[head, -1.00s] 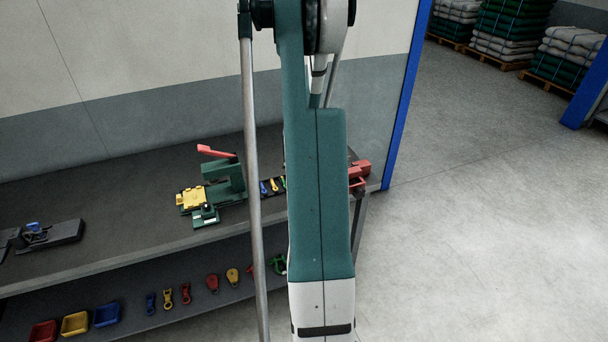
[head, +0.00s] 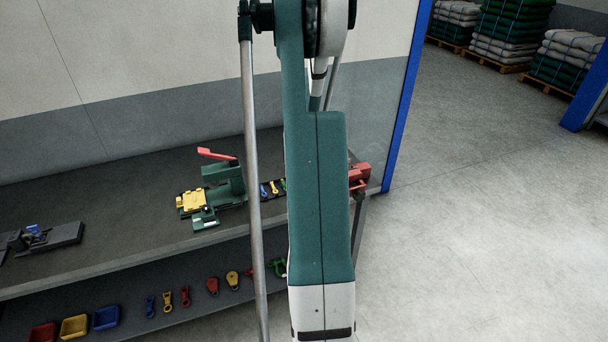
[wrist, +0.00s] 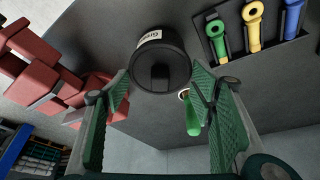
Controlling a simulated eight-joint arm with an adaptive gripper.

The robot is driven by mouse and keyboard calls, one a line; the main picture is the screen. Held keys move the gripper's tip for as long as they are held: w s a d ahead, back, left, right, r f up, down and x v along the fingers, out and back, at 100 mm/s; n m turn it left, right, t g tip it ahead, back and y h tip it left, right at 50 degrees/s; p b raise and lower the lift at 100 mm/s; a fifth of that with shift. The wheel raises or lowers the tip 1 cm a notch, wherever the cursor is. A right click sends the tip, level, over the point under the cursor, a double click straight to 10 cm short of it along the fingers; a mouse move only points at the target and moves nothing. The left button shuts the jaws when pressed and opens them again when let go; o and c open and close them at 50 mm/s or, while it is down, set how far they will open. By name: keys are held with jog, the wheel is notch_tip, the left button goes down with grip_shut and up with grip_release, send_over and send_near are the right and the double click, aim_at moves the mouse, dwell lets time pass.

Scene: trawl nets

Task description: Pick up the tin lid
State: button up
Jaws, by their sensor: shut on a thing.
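The tin lid (wrist: 160,72) is a dark round lid with a square raised block on it, in the upper middle of the wrist view. It sits against the tin, whose white label (wrist: 147,40) shows part of a word starting "Grea". My gripper (wrist: 160,82) has green ribbed fingers, one on each side of the lid, and is shut on it. I cannot tell whether the lid is apart from the tin. In the head view my own arm hides the gripper, the lid and the tin.
A tray (wrist: 222,52) with green, yellow and blue fittings lies right of the tin. A red device (wrist: 45,75) is at left, and a green-handled object (wrist: 192,115) is close by. A green machine (head: 222,185) stands on the workbench (head: 120,240).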

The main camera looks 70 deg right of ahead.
jog(key=shift+r, duration=4.9)
jog(key=shift+f, duration=0.1)
jog(key=shift+d+f+y+p, duration=0.2)
jog(key=shift+f+y, duration=0.1)
jog(key=shift+f, duration=0.35)
jog(key=shift+d+f+y+p, duration=0.15)
jog(key=shift+f+y, duration=0.15)
jog(key=shift+f, duration=0.35)
jog(key=shift+a+f, duration=0.1)
jog(key=shift+f, duration=0.05)
jog(key=shift+f+b, duration=0.65)
jog(key=shift+f, duration=1.4)
jog(key=shift+f+b, duration=0.8)
jog(key=shift+f, duration=0.2)
jog(key=shift+f+b, duration=0.15)
jog(key=shift+b, duration=0.7)
